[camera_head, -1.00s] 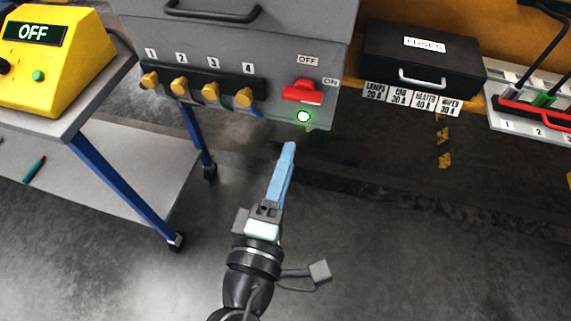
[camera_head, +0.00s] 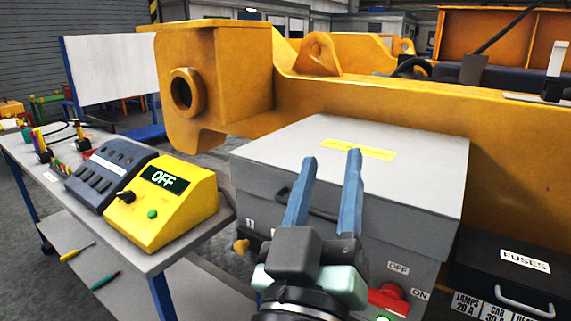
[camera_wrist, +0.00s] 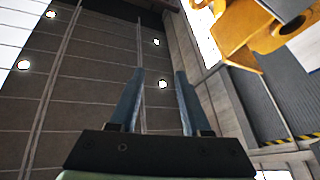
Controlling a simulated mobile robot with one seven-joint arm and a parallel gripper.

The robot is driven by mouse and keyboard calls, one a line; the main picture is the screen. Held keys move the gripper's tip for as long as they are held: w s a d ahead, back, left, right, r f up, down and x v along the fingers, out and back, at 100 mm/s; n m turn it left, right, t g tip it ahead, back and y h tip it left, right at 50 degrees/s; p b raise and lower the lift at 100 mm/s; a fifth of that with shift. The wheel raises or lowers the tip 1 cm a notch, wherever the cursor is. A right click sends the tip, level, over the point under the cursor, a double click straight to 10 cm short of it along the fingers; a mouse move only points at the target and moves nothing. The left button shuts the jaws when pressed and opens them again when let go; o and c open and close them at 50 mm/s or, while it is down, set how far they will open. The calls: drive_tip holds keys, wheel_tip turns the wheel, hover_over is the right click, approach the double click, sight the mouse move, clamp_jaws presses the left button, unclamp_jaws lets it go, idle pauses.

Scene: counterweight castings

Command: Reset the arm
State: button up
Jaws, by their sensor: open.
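My gripper (camera_head: 325,190) is raised in front of the grey box (camera_head: 262,175) in the head view. Its two blue fingers stand apart and point upward, with nothing between them. In the wrist view my gripper (camera_wrist: 157,98) is also open and empty, pointing toward the ceiling. The fingers overlap the grey box's lid in the picture; I see no contact.
A yellow unit reading OFF (camera_head: 165,205) stands on a workbench (camera_head: 150,262) at left. A red switch (camera_head: 388,298) is low on the grey box. A black fuse box (camera_head: 515,262) is at right. A large yellow casting (camera_head: 400,105) stands behind.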

drive_tip(key=s+a+r+t+y+p, duration=0.1)
drive_tip(key=r+p, duration=0.3)
drive_tip(key=r, duration=0.5)
drive_tip(key=s+a+r+m+t+y+p, duration=0.1)
drive_tip(key=s+a+r+t+y+p, duration=0.1)
drive_tip(key=r, duration=0.8)
drive_tip(key=s+a+r+t+y+p, duration=0.1)
drive_tip(key=s+r+t+y+p, duration=0.1)
drive_tip(key=r+p, duration=0.4)
wheel_tip(320, 180, up, 3)
drive_tip(key=shift+s+a+r+y, duration=0.2)
drive_tip(key=shift+s+y, duration=0.3)
drive_tip(key=shift+s, duration=0.55)
